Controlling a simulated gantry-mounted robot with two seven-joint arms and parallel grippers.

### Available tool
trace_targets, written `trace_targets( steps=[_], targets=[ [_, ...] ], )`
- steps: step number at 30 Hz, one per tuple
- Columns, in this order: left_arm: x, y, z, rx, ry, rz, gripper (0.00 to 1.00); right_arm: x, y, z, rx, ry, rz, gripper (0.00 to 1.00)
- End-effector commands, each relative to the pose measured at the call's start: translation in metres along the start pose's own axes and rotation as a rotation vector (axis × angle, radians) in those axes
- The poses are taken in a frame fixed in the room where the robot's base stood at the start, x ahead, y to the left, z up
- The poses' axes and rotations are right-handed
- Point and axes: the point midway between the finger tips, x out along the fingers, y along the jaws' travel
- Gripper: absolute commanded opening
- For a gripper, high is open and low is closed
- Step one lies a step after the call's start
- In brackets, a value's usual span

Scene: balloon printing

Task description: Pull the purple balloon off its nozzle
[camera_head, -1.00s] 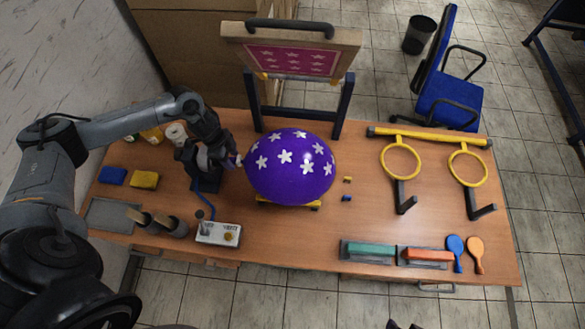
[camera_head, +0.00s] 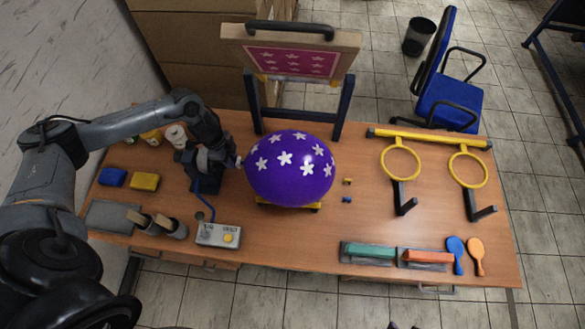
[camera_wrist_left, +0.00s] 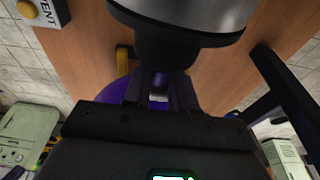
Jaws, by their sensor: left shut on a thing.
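The purple balloon (camera_head: 290,180) with white stars is round and inflated, in the middle of the table above a yellow cradle (camera_head: 262,202). Its neck end points left. My left gripper (camera_head: 236,161) is shut at that neck end, beside the dark nozzle stand (camera_head: 205,184), which my wrist partly covers. In the left wrist view, the fingers (camera_wrist_left: 158,92) are closed together, with purple balloon (camera_wrist_left: 112,92) showing beyond them. A grey and black cylinder (camera_wrist_left: 180,30) stands close in front of the fingers. Whether the neck still sits on the nozzle is hidden. My right gripper does not show clearly.
A printing frame (camera_head: 290,62) stands behind the balloon. A control box (camera_head: 218,235) with a blue hose is in front of the nozzle stand. Two yellow rings (camera_head: 401,162) stand at right. Squeegees (camera_head: 370,252) and paddles (camera_head: 456,253) lie at front right.

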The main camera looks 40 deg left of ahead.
Motion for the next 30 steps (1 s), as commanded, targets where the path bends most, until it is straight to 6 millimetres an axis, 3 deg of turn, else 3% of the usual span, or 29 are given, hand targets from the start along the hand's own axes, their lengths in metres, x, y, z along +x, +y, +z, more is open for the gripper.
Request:
trace_targets(
  steps=[30],
  targets=[
    [-0.003, 0.000, -0.016, -0.001, 0.000, 0.000, 0.02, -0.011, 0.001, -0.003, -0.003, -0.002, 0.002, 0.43]
  ],
)
